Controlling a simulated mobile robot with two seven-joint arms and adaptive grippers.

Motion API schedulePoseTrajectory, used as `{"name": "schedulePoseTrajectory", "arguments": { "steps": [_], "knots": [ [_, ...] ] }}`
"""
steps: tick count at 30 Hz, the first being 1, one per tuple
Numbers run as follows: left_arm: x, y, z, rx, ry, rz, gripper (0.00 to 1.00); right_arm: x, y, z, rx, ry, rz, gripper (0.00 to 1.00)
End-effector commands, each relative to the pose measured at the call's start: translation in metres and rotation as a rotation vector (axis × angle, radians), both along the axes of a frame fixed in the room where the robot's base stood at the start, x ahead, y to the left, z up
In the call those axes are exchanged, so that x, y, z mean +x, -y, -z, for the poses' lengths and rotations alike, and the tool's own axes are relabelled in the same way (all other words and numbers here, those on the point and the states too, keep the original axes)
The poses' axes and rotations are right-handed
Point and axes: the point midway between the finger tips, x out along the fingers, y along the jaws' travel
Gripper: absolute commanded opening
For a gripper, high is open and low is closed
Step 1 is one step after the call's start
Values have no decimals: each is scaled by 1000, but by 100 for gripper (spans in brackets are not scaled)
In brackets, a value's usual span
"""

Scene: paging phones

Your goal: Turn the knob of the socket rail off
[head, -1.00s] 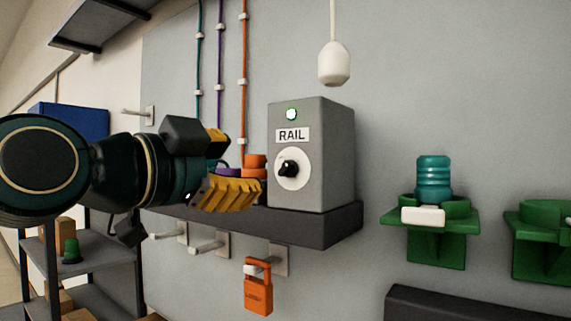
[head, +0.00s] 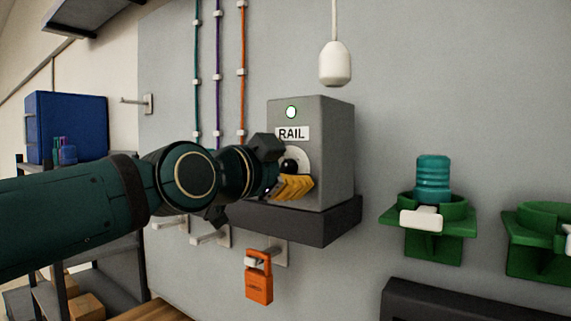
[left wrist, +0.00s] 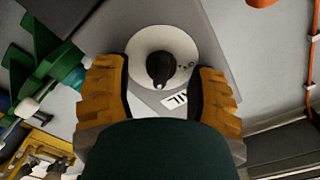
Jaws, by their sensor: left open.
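My right gripper is not in view.
The box stands on a dark shelf (head: 335,225). An orange padlock (head: 259,278) hangs from a hook below. A white pendant (head: 335,65) hangs above. Green holders (head: 435,240) are on the wall to the right, one with a teal insulator-like piece (head: 433,180).

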Motion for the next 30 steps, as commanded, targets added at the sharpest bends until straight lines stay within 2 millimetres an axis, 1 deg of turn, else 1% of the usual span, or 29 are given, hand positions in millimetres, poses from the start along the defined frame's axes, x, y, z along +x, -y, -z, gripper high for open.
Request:
{"name": "schedulePoseTrajectory", "arguments": {
  "steps": [1, 2, 3, 5, 6, 7, 30],
  "knots": [
    [0, 0, 0, 0, 0, 0, 57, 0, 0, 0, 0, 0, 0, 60],
    [0, 0, 0, 0, 0, 0, 59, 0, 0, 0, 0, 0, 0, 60],
    [0, 0, 0, 0, 0, 0, 45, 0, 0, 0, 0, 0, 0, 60],
    [0, 0, 0, 0, 0, 0, 24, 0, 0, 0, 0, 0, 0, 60],
    [0, 0, 0, 0, 0, 0, 10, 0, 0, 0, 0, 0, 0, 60],
    [0, 0, 0, 0, 0, 0, 0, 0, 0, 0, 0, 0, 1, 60],
    [0, 0, -2, -2, 3, 0, 0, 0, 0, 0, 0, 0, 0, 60]
  ]
}}
